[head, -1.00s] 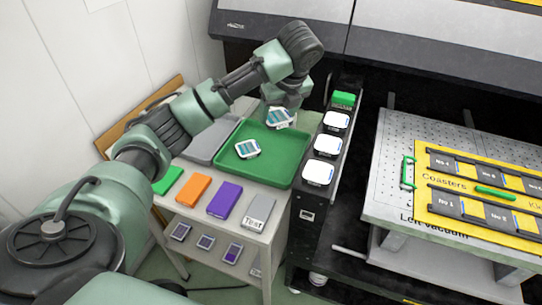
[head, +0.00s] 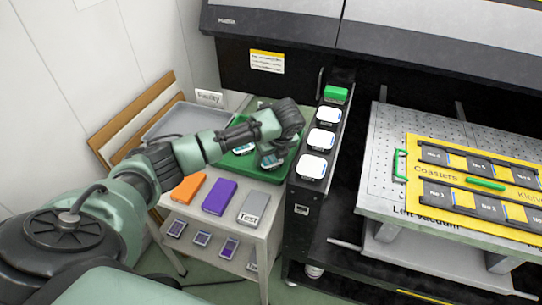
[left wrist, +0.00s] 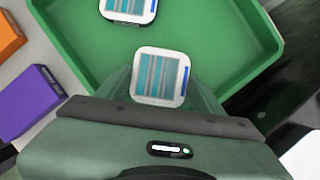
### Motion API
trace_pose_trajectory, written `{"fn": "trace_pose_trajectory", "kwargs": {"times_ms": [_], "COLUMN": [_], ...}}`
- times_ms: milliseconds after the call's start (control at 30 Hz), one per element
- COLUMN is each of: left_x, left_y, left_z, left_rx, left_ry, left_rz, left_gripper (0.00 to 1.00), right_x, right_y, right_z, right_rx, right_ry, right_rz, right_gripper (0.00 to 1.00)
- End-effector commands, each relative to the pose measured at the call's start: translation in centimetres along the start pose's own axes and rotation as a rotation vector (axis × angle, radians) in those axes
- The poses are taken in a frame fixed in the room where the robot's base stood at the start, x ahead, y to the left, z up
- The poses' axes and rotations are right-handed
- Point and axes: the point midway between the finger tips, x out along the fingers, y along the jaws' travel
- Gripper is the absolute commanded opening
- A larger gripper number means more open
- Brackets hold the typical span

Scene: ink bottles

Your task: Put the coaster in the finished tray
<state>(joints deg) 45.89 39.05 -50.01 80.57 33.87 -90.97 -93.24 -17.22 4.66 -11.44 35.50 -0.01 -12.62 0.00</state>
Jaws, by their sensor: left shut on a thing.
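My left gripper (head: 268,158) is shut on a square white coaster with teal and grey stripes (left wrist: 160,77). It holds this coaster low over the green tray (left wrist: 228,40); whether the coaster touches the tray floor I cannot tell. The green tray also shows in the head view (head: 283,170), partly hidden by my left arm. A similar striped coaster (left wrist: 130,8) lies in the tray, apart from the held one; it shows partly in the head view (head: 243,149). My right gripper is not in view.
A grey tray (head: 180,122) with a "Faulty" sign (head: 209,97) stands left of the green tray. Orange (head: 189,188), purple (head: 221,197) and grey "Test" (head: 254,207) blocks lie in front. White coasters (head: 321,139) line the black ledge at right.

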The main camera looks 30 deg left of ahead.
Motion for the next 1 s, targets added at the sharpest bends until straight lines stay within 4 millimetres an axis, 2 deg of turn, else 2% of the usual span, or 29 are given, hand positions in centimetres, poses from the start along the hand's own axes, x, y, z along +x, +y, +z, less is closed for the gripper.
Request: {"fn": "trace_pose_trajectory", "kwargs": {"times_ms": [300,333,400,767,867,1000], "left_x": [0.3,0.4,0.3,0.0,-1.0,-3.7], "left_y": [-0.1,0.0,0.0,-0.1,-0.1,-0.1], "left_z": [-0.1,-0.1,-0.1,-0.1,0.0,0.1], "left_rx": [-0.001,-0.001,-0.001,0.0,0.0,0.0], "left_ry": [-0.001,-0.001,-0.001,-0.001,-0.002,-0.003], "left_rz": [-0.002,-0.001,-0.001,-0.003,-0.003,-0.006], "left_gripper": [0.19,0.72,0.89,0.89,0.89,0.89], "right_x": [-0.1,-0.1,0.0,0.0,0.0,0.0], "right_y": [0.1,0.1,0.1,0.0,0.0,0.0], "right_z": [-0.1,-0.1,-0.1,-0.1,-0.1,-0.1], "right_rx": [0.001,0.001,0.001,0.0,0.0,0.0], "right_ry": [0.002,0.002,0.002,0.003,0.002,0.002], "right_rz": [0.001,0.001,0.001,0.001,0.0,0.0], "right_gripper": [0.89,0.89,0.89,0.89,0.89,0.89]}}
